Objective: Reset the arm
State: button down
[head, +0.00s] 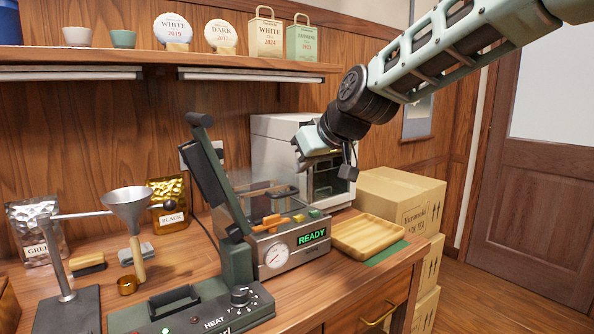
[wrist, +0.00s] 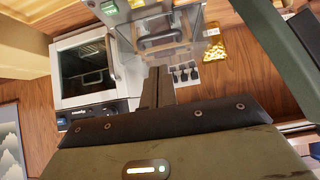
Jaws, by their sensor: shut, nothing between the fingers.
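My gripper (head: 306,158) hangs in the air at the end of my arm, in front of the white oven and above the press machine in the head view. In the wrist view its two dark fingers (wrist: 158,88) are together, with nothing between them. The arm reaches in from the upper right of the head view. The press machine (head: 290,254) with a gauge and a green READY display stands below and left of the gripper, not touching it.
A wooden tray (head: 368,236) lies on the counter at right, beside stacked cardboard boxes (head: 402,200). A white oven (head: 275,140) stands behind. A heat sealer (head: 190,310), a funnel on a stand (head: 128,206) and foil bags (head: 168,200) crowd the left. A shelf (head: 160,58) hangs above.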

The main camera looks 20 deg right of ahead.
jog(key=s+f+v, duration=0.1)
jog(key=v, duration=0.5)
jog(key=s+a+f+n+g+p, duration=0.1)
jog(key=s+a+f+g+p, duration=0.15)
jog(key=s+a+f, duration=0.35)
jog(key=s+a+f+n+g+p, duration=0.1)
jog(key=s+a+f+g+p, duration=0.15)
jog(key=s+a, duration=0.35)
jog(key=s+f+n+g+h+p, duration=0.1)
jog(key=s+f+g, duration=0.1)
jog(key=s, duration=0.6)
jog(key=s+d+f+n+g+h+p, duration=0.1)
jog(key=s+f, duration=0.3)
jog(key=s, duration=0.4)
jog(key=shift+s+d+f+g+p, duration=0.3)
jog(key=shift+g+p, duration=0.15)
jog(key=shift+g, duration=0.25)
jog(key=shift+r, duration=0.1)
